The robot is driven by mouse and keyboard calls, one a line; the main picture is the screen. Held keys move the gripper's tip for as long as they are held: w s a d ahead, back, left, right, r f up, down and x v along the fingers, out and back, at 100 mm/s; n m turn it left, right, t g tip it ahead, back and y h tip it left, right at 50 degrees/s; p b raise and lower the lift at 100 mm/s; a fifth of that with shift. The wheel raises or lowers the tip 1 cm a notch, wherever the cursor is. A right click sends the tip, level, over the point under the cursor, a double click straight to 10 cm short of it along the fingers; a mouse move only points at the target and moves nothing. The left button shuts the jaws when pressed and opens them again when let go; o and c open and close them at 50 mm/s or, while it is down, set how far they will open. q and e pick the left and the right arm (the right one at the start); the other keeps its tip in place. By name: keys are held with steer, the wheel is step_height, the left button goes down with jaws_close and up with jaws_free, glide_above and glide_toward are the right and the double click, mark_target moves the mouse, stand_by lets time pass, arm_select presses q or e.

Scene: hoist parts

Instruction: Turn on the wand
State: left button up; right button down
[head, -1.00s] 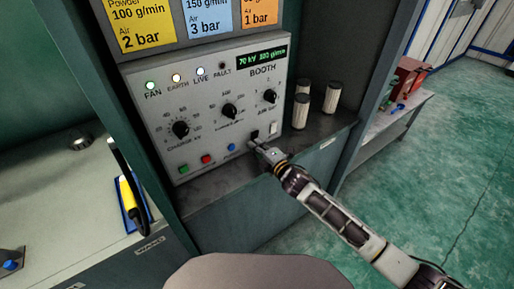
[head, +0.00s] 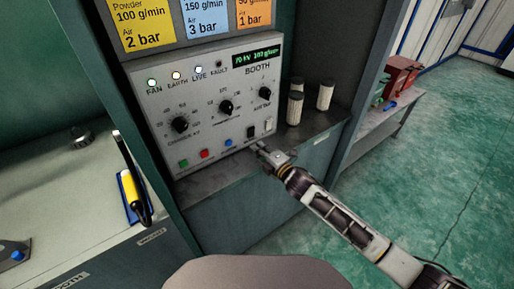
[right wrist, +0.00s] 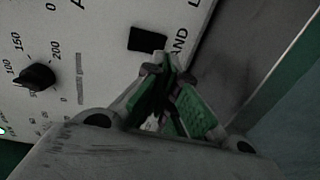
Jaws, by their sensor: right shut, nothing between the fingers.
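The control panel (head: 215,105) of the booth stands upright in the cabinet. Its black rocker switch (head: 251,132) is at the lower right; in the right wrist view the black switch (right wrist: 147,38) has a partly hidden label ending in "AND". I cannot tell which way the switch is tipped. My right gripper (head: 261,148) is shut and empty, just below and right of the switch. In the right wrist view its fingertips (right wrist: 164,66) are close below the switch, seemingly apart from it. A yellow and black wand-like tool (head: 131,192) lies on a blue holder at the left. My left gripper is not in view.
Green, red and blue buttons (head: 204,154) line the panel's lower edge, below several knobs. Pale cylinders (head: 295,108) stand on the ledge at right. A bench with a red box (head: 402,75) is farther right.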

steer(key=shift+s+d+f, duration=0.3)
steer(key=shift+d, duration=0.05)
steer(key=v, duration=0.8)
steer(key=shift+s+f, duration=0.2)
steer(key=shift+f, duration=0.45)
steer(key=shift+d, duration=0.1)
